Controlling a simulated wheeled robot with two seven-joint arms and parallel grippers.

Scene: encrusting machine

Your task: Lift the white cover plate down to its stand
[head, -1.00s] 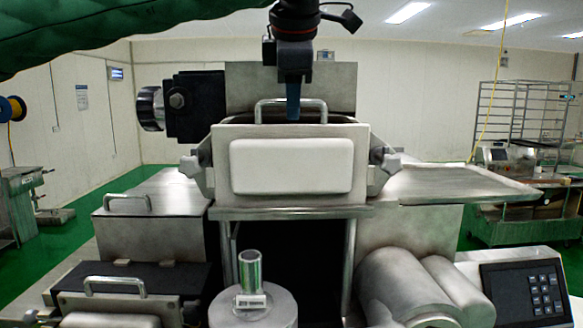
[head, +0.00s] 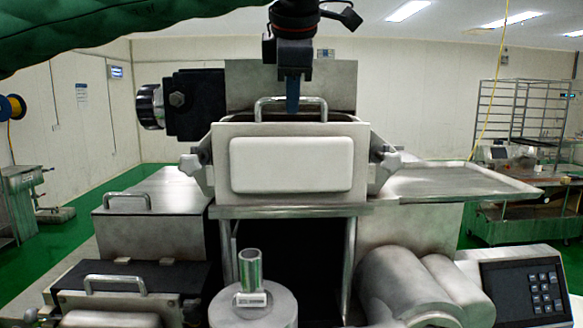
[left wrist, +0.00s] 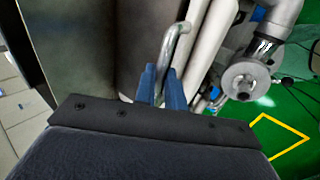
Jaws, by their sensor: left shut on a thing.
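The white cover plate (head: 292,165) is a rounded white panel on an upright steel face, in the middle of the head view. A steel bar handle (head: 268,106) rises along the top edge of this cover; it also shows in the left wrist view (left wrist: 172,44). My left gripper (head: 292,108) comes down from above, its blue fingers shut on the handle near its middle. The fingers also show on either side of the bar in the left wrist view (left wrist: 162,82). I cannot pick out the stand with certainty. My right gripper is not in view.
Below the cover is a dark opening (head: 290,265). A steel tray (head: 465,183) extends right, beside a clamp knob (head: 389,160). A cylinder with an upright tube (head: 250,270) stands in front. A keypad panel (head: 522,292) is at lower right.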

